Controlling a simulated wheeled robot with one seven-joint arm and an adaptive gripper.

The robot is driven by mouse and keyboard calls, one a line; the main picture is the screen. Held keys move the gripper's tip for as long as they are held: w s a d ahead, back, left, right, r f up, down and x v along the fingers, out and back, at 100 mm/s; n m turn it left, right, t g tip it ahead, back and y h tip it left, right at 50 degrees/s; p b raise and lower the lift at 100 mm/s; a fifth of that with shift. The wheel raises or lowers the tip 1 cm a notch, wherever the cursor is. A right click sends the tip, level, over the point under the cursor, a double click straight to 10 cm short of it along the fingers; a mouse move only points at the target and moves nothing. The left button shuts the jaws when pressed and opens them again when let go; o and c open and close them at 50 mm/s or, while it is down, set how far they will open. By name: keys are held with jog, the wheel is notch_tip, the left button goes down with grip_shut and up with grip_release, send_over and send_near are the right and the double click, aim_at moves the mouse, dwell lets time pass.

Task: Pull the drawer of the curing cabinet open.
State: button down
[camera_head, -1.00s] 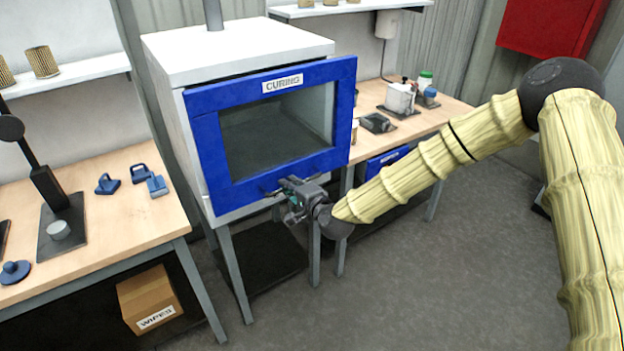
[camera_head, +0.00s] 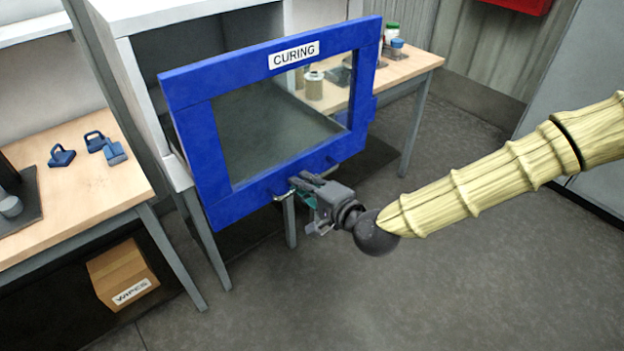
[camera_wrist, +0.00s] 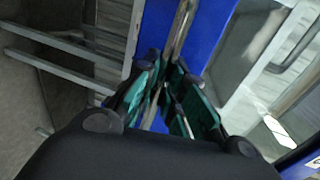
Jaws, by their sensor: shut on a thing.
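The curing cabinet (camera_head: 128,62) is a white box on grey legs. Its drawer has a blue front (camera_head: 195,150) with a window and a CURING label, and stands well out from the cabinet body. A metal bar handle (camera_head: 276,196) runs along the lower part of the blue front. My gripper (camera_head: 300,185) is at this handle, below the window. In the wrist view the green-padded fingers (camera_wrist: 168,95) are shut on the handle (camera_wrist: 182,30), with the blue front right behind it. The exact contact is partly hidden by the fingers.
A wooden bench (camera_head: 100,190) with blue clamp-like parts (camera_head: 100,143) stands at left, a cardboard box (camera_head: 120,272) below it. Another bench (camera_head: 405,68) with jars is behind the drawer at right. The grey floor in front (camera_head: 300,310) is clear.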

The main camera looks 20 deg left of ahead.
dwell(0.3)
jog(key=c, duration=1.5)
grip_release()
jog(key=shift+d, duration=0.1)
jog(key=v, duration=1.2)
jog(key=shift+f, duration=0.2)
jog(key=s+d+f+n+g+h, duration=0.15)
jog(key=s+d+f, duration=0.25)
jog(key=f, duration=0.5)
jog(key=s+d+f+g+h, duration=0.2)
jog(key=s+d+f+h, duration=0.15)
jog(key=f, duration=0.55)
jog(key=s+d+f+n+g+h, duration=0.1)
jog(key=s+d+f+h, duration=0.15)
jog(key=d+f, duration=0.45)
jog(key=s+d+f+n+g+h, duration=0.1)
jog(key=s+d+f+g+h, duration=0.1)
jog(key=s+d+f, duration=0.4)
jog(key=s+d+f+n+g+h, duration=0.1)
jog(key=s+d+f, duration=0.5)
jog(key=d, duration=0.7)
jog(key=n+h, duration=0.1)
jog(key=h, duration=0.1)
jog(key=shift+s+d+f+g+h, duration=0.15)
jog(key=shift+s+f+g+h, duration=0.1)
jog(key=shift+f+g+h, duration=0.1)
